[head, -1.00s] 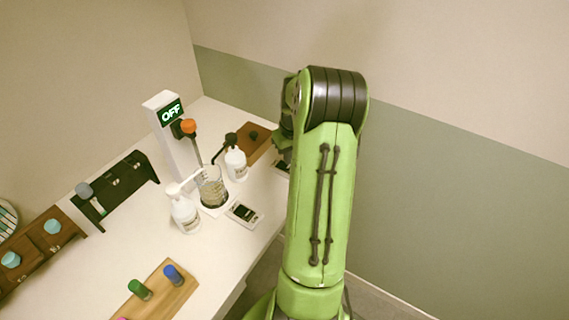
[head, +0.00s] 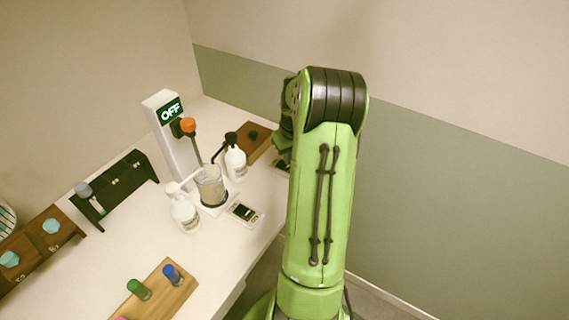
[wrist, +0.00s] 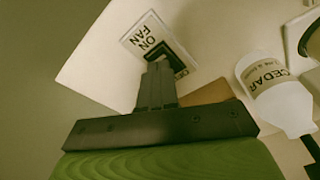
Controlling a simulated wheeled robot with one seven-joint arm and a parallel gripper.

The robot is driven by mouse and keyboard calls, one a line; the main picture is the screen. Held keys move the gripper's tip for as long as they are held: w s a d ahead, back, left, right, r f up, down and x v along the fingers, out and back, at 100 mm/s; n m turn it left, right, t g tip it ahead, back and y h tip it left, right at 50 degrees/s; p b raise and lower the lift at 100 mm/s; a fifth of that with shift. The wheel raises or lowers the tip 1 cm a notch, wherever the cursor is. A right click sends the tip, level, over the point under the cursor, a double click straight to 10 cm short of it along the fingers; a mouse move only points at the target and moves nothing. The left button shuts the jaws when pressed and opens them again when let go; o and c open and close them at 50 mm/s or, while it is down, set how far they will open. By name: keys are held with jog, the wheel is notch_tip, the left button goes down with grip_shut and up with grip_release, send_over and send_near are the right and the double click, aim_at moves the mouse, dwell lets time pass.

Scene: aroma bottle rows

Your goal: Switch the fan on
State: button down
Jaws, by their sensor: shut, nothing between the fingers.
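A white plate marked "ON FAN" (wrist: 150,35) shows in the wrist view, with a dark rocker switch (wrist: 180,62) on it, partly covered by my fingers.
A bottle marked "CEDAR" (wrist: 275,85) stands right of the gripper. A white post (head: 160,115) shows "OFF" above a glass beaker (head: 211,188). Another pump bottle (head: 184,212), a second switch plate (head: 244,213) and a wooden rack (head: 160,290) stand nearer.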

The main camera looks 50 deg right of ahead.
jog(key=shift+f+b, duration=0.45)
jog(key=shift+f, duration=0.2)
notch_tip(320, 180, up, 7)
jog(key=p, duration=0.5)
jog(key=shift+p, duration=0.35)
dwell(0.3)
